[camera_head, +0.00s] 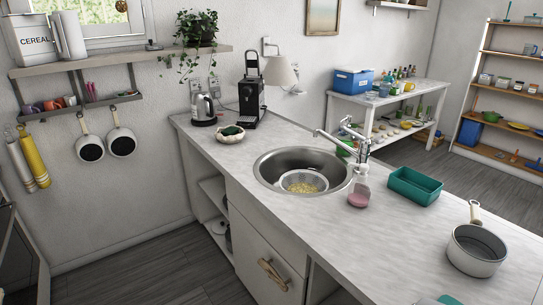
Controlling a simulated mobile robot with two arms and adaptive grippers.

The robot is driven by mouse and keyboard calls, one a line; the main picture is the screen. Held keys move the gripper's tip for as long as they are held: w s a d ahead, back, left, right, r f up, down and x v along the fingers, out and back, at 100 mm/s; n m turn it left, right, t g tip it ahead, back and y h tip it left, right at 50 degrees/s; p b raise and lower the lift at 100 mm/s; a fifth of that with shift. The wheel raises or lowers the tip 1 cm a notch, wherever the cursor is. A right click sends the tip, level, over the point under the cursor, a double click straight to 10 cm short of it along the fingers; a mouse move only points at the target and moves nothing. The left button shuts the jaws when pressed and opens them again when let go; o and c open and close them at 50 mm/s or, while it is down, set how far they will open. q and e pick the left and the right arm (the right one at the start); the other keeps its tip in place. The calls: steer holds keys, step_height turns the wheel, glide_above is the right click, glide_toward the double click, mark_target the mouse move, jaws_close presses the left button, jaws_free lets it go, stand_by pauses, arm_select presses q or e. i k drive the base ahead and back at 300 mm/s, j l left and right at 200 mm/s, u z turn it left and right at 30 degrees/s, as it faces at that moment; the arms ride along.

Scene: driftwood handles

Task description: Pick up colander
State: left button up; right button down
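The colander (304,181) is a round metal strainer sitting in the round steel sink (268,168) set in the counter. It holds yellowish contents that look like pasta. It rests toward the front right of the basin, below the rim level as far as I can tell. Neither of my grippers is in view.
A faucet (362,146) rises behind the sink. A soap bottle (359,188) and a green tub (415,185) stand to its right, and a saucepan (477,249) farther right. A bowl (231,134), coffee machine (250,99) and kettle (203,108) stand to the left. The front counter is mostly clear.

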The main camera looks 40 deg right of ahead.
mark_target(298, 181)
steer(key=i+j+z, duration=0.2)
steer(key=i, duration=0.95)
steer(key=i+z, duration=0.15)
steer(key=z, duration=0.3)
steer(key=i+j+z, duration=0.15)
steer(key=z, duration=0.3)
steer(key=i+j+z, duration=0.15)
steer(key=z, duration=0.3)
